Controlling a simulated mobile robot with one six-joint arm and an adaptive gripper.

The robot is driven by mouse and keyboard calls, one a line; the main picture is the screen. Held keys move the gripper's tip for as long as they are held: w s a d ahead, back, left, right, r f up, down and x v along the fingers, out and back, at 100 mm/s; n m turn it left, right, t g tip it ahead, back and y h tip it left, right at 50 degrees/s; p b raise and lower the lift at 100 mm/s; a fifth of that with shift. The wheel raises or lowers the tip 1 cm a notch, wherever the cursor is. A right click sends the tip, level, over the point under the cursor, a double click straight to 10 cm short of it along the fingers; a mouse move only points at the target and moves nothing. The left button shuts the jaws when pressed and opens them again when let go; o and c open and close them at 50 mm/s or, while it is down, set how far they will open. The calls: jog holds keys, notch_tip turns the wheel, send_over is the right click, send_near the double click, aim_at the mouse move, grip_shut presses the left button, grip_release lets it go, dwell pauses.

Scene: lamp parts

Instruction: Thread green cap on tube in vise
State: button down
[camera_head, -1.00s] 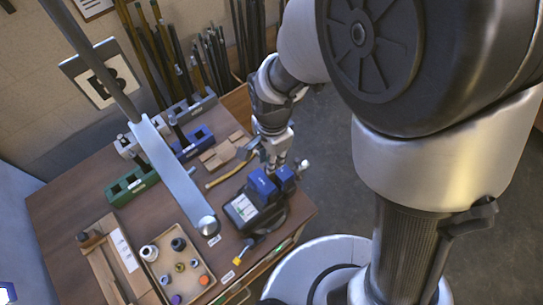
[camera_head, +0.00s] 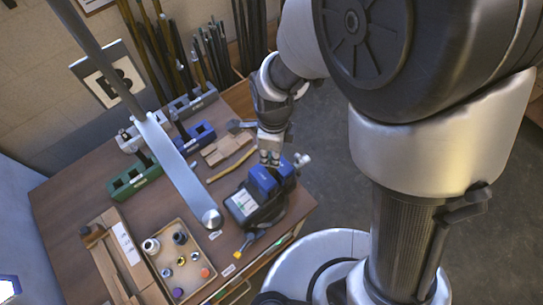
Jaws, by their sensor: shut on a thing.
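The vise (camera_head: 248,205) with blue jaws (camera_head: 262,179) stands at the right front corner of the table. My gripper (camera_head: 269,161) points down just above and behind the blue jaws. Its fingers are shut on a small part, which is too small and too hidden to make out. No tube can be told apart in the vise; the fingers and jaws cover that spot. I cannot pick out a green cap in this view. Whether the held part touches anything in the vise is unclear.
A tray (camera_head: 157,284) of several small caps lies front left of the vise. A long metal bar (camera_head: 178,170) crosses the view above the table. A hammer (camera_head: 232,165) lies close behind the vise. Green (camera_head: 135,181) and blue (camera_head: 196,137) blocks stand further back.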

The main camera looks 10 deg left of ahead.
jog(key=m, duration=0.4)
jog(key=shift+s+f+m, duration=0.15)
jog(key=shift+m, duration=0.25)
jog(key=shift+m, duration=0.5)
jog(key=c, duration=1.3)
grip_release()
jog(key=shift+c, duration=0.2)
